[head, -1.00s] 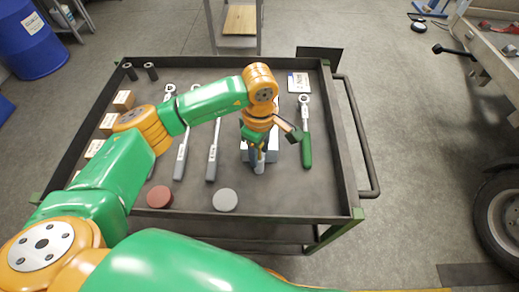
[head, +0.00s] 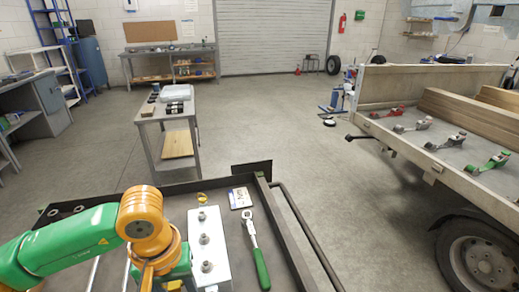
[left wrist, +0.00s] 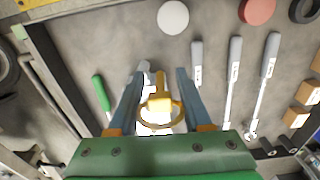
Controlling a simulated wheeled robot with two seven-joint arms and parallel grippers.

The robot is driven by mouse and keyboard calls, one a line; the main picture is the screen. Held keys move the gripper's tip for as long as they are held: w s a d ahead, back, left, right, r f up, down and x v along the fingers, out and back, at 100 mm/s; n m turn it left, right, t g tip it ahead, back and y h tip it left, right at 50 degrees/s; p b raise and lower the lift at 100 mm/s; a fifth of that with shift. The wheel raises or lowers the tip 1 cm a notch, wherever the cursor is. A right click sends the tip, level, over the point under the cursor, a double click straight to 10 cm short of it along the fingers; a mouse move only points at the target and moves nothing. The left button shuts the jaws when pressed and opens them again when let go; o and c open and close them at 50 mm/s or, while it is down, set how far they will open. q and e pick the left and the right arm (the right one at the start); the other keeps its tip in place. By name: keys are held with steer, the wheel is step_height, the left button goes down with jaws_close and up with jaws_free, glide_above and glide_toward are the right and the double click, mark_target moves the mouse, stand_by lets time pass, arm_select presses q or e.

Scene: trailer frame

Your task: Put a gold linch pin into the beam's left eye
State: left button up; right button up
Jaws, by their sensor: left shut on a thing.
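A gold linch pin (left wrist: 158,82) with a ring is between the fingers of my left gripper (left wrist: 161,74) in the left wrist view, and the gripper is shut on it. In the head view my left gripper is low in the picture, left of a pale block (head: 206,262), and mostly cut off or hidden by my arm. The block has three upright studs in a row; I cannot tell whether it is the beam. A small gold ring-shaped thing (head: 202,198) shows at its far end. I cannot make out a left eye. My right gripper is out of view.
The dark tool trolley (head: 285,230) holds a green-handled ratchet (head: 256,245) and a labelled card (head: 240,198) right of the block. Its raised rim surrounds them. A trailer bed (head: 440,150) with ratchet straps and planks stands at right. Open floor lies between.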

arm_select(q)
steer(key=w+d+f+m+b, duration=0.1)
steer(key=w+f+m, duration=0.1)
steer(key=w+d+f+m+b, duration=0.1)
steer(key=f, duration=0.2)
steer(key=w+d+f+m+b, duration=0.1)
steer(key=w+f+m+b, duration=0.1)
steer(key=shift+w+d+f+m, duration=0.15)
steer(key=shift+w+f+m, duration=0.1)
steer(key=shift+w+m, duration=0.1)
steer(key=shift+f, duration=0.15)
stand_by(0.3)
steer(key=shift+b, duration=0.3)
steer(key=shift+f, duration=0.1)
